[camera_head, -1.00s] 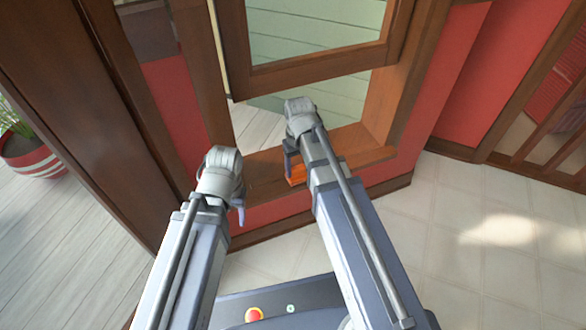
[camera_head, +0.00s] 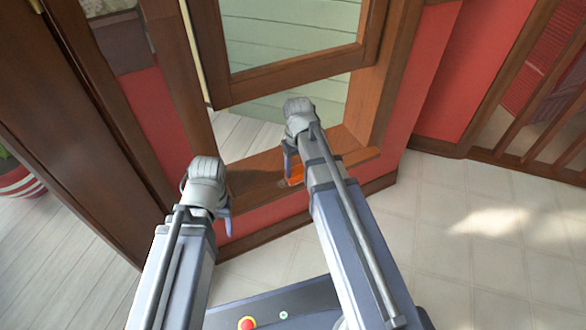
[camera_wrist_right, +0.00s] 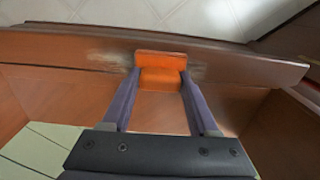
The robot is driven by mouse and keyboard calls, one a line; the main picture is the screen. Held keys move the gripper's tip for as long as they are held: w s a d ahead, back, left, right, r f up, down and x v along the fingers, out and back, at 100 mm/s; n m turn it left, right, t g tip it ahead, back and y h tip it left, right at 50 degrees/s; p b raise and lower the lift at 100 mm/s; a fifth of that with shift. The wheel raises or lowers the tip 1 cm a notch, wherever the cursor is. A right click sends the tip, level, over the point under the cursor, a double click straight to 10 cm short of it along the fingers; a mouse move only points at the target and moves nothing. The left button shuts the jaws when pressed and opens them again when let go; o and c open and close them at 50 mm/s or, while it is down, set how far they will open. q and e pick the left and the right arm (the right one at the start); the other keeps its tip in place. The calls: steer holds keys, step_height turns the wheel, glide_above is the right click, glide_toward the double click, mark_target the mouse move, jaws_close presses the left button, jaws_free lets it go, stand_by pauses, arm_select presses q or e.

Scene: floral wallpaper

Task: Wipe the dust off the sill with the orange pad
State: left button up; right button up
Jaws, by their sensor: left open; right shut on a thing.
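The orange pad (camera_wrist_right: 160,72) is held between the two fingers of my right gripper (camera_wrist_right: 160,85) in the right wrist view. It lies against the brown wooden sill (camera_wrist_right: 60,50), near the middle of its length. Pale greyish dust patches (camera_wrist_right: 105,57) show on the sill on either side of the pad. In the head view, my right gripper (camera_head: 290,165) is over the sill (camera_head: 255,180), with only a bit of the orange pad (camera_head: 296,174) showing beside the arm. My left gripper (camera_head: 228,215) hangs empty in front of the red wall, left of the sill's middle; its fingers are partly hidden.
An open wooden window sash (camera_head: 290,75) hangs above the sill. The wooden frame (camera_head: 375,100) bounds the sill on the right. A dark wooden post (camera_head: 95,110) stands at the left. A striped pot (camera_head: 20,183) is at the far left. Tiled floor (camera_head: 460,230) lies clear at right.

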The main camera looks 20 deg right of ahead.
steer(key=shift+w+d, duration=0.2)
steer(key=shift+d, duration=0.7)
steer(key=shift+w+d, duration=0.15)
steer(key=shift+d, duration=0.7)
steer(key=shift+d, duration=0.1)
steer(key=shift+w+d+f, duration=0.1)
steer(key=shift+w+d, duration=0.05)
steer(key=shift+d, duration=0.7)
steer(key=shift+w+d, duration=0.1)
steer(key=shift+d, duration=0.75)
steer(key=shift+w+d, duration=0.15)
steer(key=shift+d, duration=0.7)
steer(key=shift+w+d, duration=0.15)
steer(key=shift+d, duration=0.7)
steer(key=shift+a, duration=0.15)
